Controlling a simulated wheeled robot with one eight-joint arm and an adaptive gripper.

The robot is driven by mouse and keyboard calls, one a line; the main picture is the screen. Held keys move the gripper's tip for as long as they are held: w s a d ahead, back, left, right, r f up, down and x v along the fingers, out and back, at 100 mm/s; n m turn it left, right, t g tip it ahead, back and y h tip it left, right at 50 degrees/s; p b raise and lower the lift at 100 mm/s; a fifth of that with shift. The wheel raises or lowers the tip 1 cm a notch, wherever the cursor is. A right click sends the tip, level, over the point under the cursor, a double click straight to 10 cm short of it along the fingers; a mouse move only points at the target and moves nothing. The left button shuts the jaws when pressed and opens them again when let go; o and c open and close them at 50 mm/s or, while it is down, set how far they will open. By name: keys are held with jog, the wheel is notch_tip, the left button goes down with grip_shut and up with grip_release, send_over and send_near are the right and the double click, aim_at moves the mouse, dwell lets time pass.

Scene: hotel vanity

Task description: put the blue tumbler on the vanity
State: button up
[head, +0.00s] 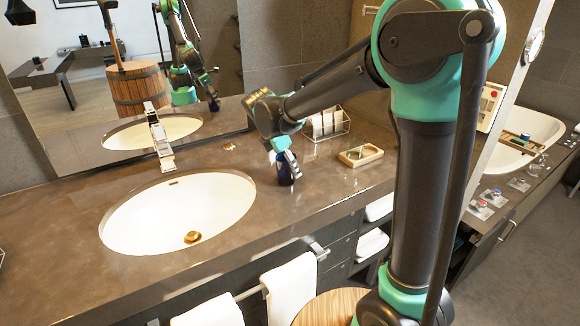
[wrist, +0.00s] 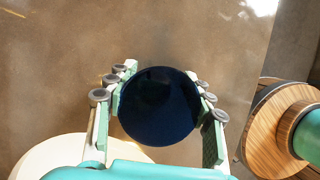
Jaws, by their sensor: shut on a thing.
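The blue tumbler (head: 285,174) is dark blue and appears upright at the vanity top, right of the sink, in the head view. In the wrist view the tumbler (wrist: 159,106) is a dark round shape between the two fingers. My gripper (head: 287,160) is shut on it, with a finger on each side; the gripper (wrist: 160,112) also shows in the wrist view. The vanity (head: 235,215) is a brown stone counter. I cannot tell whether the tumbler's base touches the counter.
The white sink (head: 130,222) lies left of the tumbler. A wire rack (head: 327,124) and a wooden dish (head: 361,155) stand to its right. The mirror (head: 90,60) rises behind. White towels (head: 290,287) hang below the front edge. Counter between sink and dish is mostly clear.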

jog(key=shift+f, duration=0.15)
jog(key=o, duration=1.3)
jog(key=v, duration=1.2)
